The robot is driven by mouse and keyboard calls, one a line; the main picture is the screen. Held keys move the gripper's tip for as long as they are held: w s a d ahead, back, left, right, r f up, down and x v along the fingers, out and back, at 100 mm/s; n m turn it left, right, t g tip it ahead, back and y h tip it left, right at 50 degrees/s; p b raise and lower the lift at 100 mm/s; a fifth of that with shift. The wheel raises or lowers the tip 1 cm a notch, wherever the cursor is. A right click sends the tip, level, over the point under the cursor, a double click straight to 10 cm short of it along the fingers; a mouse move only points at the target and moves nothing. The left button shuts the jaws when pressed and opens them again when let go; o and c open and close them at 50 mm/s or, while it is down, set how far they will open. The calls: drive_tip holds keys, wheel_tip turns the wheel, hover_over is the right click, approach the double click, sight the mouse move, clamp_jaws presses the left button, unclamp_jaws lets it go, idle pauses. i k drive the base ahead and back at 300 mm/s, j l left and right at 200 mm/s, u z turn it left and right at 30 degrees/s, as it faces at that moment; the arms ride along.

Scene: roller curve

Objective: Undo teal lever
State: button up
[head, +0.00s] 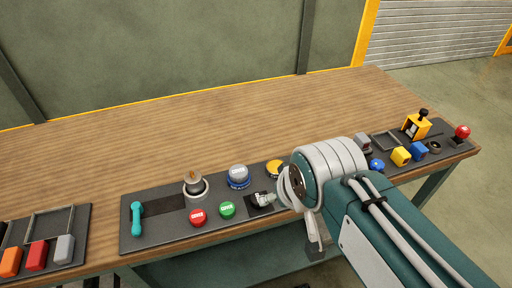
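The teal lever (137,219) is a dumbbell-shaped handle at the left end of the dark control panel (152,242). It lies flat or nearly so, running front to back beside a dark recess. My arm comes in from the lower right, its wrist above the panel's front edge. My gripper (317,238) shows only in part below the wrist, well to the right of the lever and apart from it. Its fingers are mostly hidden, so I cannot tell whether it is open or shut.
Near the lever are a knob in a white ring (194,187), a red button (197,217), a green button (227,210) and a blue-and-silver dial (238,175). A tray with coloured blocks (38,256) lies left. The wooden table (200,125) is clear behind.

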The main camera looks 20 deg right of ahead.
sight(138, 209)
drive_tip(key=u, duration=1.25)
